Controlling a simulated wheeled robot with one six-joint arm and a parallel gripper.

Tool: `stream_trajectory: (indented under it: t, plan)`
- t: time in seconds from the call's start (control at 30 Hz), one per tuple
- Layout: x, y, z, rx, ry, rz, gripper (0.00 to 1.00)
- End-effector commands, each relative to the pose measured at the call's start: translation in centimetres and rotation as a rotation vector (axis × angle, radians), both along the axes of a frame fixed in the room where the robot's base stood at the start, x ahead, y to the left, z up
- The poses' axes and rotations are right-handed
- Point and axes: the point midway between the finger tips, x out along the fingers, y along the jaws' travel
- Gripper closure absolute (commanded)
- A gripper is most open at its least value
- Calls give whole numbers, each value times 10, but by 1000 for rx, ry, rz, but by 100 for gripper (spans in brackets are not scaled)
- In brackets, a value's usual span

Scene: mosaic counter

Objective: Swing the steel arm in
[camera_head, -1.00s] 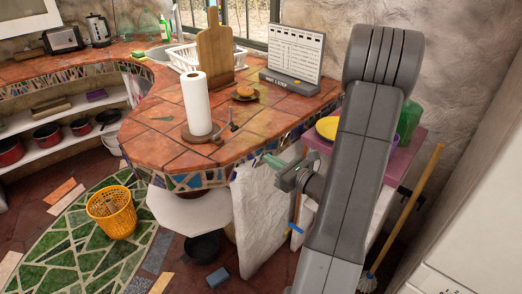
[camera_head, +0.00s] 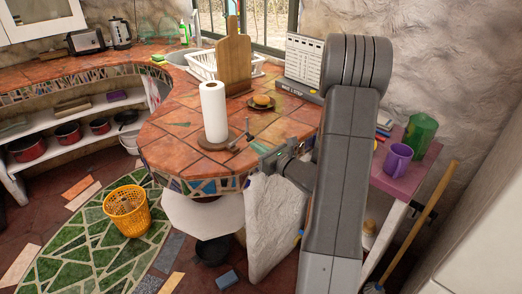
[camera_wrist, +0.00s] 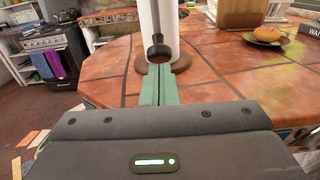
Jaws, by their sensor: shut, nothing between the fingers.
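The steel arm (camera_head: 240,141) is a thin grey rod that stands out from the wooden base (camera_head: 217,140) of a paper towel holder, on the right of the white roll (camera_head: 214,112). In the wrist view the steel arm (camera_wrist: 157,46) ends in a dark round knob in front of the roll (camera_wrist: 158,22). My gripper (camera_head: 264,149) is at the counter's right edge, just right of the steel arm. In the wrist view my gripper's green fingers (camera_wrist: 157,72) are shut and empty, with their tips just below the knob. I cannot tell whether they touch it.
A bun on a plate (camera_head: 261,102), a cutting board (camera_head: 234,62) and a desk calendar (camera_head: 302,60) stand behind on the tiled counter (camera_head: 180,150). A purple mug (camera_head: 397,160) and a green jar (camera_head: 420,133) stand on the side table to the right.

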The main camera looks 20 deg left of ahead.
Motion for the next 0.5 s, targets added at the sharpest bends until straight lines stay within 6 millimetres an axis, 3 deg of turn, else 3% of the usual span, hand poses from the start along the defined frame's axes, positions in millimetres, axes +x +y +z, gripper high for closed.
stream_trajectory:
  t: [0.27,0.5]
  plan:
    - [0,0,1,-3,1,0,100]
    - [1,4,14,-55,20,1,100]
